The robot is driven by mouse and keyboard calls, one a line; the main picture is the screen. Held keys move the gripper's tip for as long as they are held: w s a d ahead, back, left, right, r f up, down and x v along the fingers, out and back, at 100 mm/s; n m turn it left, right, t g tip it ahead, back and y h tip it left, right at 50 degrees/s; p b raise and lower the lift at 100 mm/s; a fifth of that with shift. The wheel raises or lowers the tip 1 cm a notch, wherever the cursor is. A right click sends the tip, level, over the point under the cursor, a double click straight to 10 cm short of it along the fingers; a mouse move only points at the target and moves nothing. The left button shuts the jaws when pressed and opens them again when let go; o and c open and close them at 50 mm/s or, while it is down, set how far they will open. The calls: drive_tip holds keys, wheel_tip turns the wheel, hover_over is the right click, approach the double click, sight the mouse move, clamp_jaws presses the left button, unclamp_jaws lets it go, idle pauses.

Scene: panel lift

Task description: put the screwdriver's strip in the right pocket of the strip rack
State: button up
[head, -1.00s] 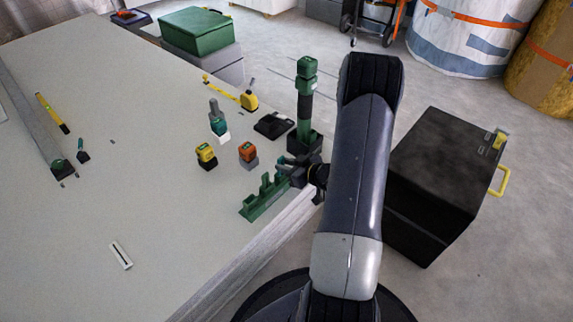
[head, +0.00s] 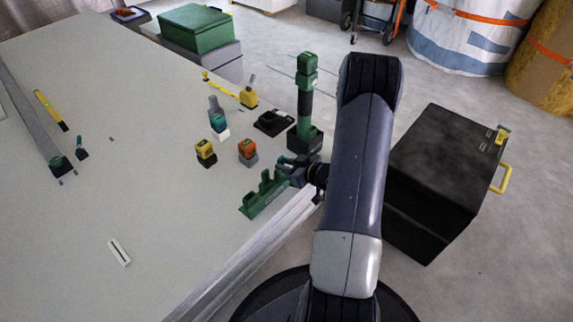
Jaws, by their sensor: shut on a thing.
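The green strip rack (head: 262,203) lies near the right edge of the table, with upright parts along its length. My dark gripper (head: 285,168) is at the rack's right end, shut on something. The held thing is too small and too covered by the fingers to make out. I cannot tell whether it touches the rack or sits in the right pocket. A teal and grey tool with a white base (head: 218,124), perhaps the screwdriver, stands farther back. A small dark tool (head: 82,148) lies at the left.
A tall green and black device (head: 305,105) stands close behind my gripper. A yellow block (head: 205,150), an orange block (head: 247,148) and a black tray (head: 273,122) are nearby. A white plate with a dark line (head: 119,252) lies front left. The table's middle is largely clear.

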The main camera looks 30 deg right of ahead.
drive_tip(key=o, duration=1)
drive_tip(key=shift+s, duration=0.1)
drive_tip(key=p+v, duration=0.3)
drive_tip(key=v, duration=0.7)
drive_tip(key=shift+s+p, duration=0.25)
drive_tip(key=shift+p, duration=0.15)
drive_tip(key=shift+d+r, duration=0.1)
drive_tip(key=b+x, duration=0.4)
drive_tip(key=x, duration=0.7)
drive_tip(key=shift+s+r+p, duration=0.1)
drive_tip(key=shift+r+p, duration=0.2)
drive_tip(key=shift+r, duration=0.1)
